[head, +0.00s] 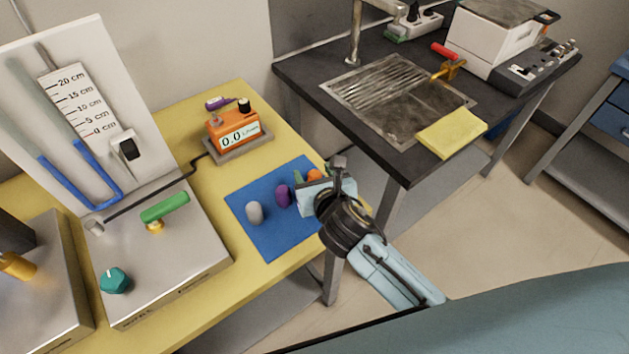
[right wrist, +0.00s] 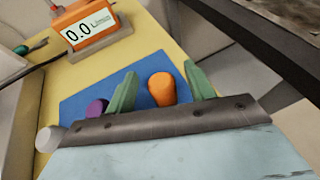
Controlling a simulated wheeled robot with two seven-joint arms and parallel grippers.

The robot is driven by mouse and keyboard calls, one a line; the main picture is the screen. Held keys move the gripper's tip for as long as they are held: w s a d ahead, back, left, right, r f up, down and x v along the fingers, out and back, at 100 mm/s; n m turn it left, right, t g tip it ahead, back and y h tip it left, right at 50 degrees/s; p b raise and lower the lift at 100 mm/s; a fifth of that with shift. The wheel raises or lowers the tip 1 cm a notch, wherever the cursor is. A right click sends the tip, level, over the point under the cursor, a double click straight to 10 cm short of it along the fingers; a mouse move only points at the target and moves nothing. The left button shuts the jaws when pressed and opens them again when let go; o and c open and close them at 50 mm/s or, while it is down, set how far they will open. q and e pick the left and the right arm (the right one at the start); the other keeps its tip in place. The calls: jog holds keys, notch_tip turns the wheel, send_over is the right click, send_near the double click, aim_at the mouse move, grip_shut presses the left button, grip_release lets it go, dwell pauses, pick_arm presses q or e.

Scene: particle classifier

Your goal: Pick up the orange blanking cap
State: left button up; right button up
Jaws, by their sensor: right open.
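The orange blanking cap (right wrist: 161,88) stands on the blue mat (right wrist: 76,109) on the yellow table. In the right wrist view it shows between the two green fingers of my right gripper (right wrist: 158,90), with a gap on each side. My right gripper is open and empty. In the head view the orange cap (head: 314,175) is partly hidden behind my right gripper (head: 312,190), at the right part of the blue mat (head: 270,240). My left gripper is in neither view.
A purple cap (head: 282,196) and a grey cap (head: 254,213) stand on the mat left of my right gripper. An orange meter (head: 234,130) reading 0.0 stands behind the mat. A metal box with a green lever (head: 165,208) is at left. A dark sink table (head: 400,170) stands at right.

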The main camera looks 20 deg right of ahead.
jog(key=c, duration=1)
